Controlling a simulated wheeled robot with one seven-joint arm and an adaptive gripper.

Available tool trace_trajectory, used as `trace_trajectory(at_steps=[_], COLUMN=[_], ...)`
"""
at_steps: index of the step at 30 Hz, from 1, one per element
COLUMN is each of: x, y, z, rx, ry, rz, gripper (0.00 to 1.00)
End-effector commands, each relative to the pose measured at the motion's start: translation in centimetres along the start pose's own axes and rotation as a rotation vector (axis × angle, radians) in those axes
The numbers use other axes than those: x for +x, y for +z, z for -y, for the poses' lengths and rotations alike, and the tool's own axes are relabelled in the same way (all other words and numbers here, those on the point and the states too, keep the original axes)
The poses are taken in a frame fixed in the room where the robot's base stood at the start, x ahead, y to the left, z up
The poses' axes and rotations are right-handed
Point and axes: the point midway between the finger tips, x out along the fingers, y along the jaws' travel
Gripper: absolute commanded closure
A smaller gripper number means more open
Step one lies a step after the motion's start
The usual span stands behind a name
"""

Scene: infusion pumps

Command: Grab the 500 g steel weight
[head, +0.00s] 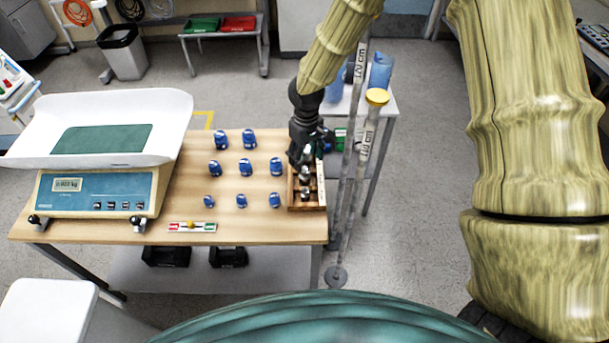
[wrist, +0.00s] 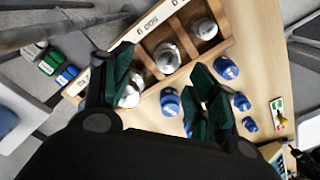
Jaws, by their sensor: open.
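Steel knobbed weights stand in separate compartments of a wooden box (head: 321,200) at the table's right edge. The wrist view shows a near weight (wrist: 130,93), partly behind a finger, a middle weight (wrist: 167,58) and a smaller far weight (wrist: 204,28). A white label strip (wrist: 148,25) on the box rim reads 500 g; which weight it marks is not certain. My gripper (head: 304,158) is over the back part of the box. In the wrist view its dark green fingers (wrist: 163,75) are apart, with no weight clearly held. It hides the back of the box in the head view.
Several blue weights (head: 241,167) stand in rows left of the box. A white-tray scale (head: 105,195) fills the table's left side. A small red-green strip (head: 192,227) lies at the front.

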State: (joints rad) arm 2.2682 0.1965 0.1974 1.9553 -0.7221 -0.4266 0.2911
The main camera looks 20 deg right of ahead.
Motion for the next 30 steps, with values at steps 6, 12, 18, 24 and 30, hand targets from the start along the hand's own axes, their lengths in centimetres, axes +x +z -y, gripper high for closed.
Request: trace_trajectory(at_steps=[6, 12, 18, 24, 30], x=[1.0, 3.2, 4.9, 5.3, 5.3], y=[0.2, 0.5, 0.4, 0.3, 0.3], z=[0.4, 1.0, 0.9, 0.9, 0.9], rx=[-0.002, -0.005, -0.004, -0.003, -0.003], ry=[-0.001, -0.001, -0.001, -0.001, -0.001], rz=[0.003, 0.003, 0.002, 0.000, 0.000], gripper=[0.41, 0.41, 0.41, 0.41, 0.51])
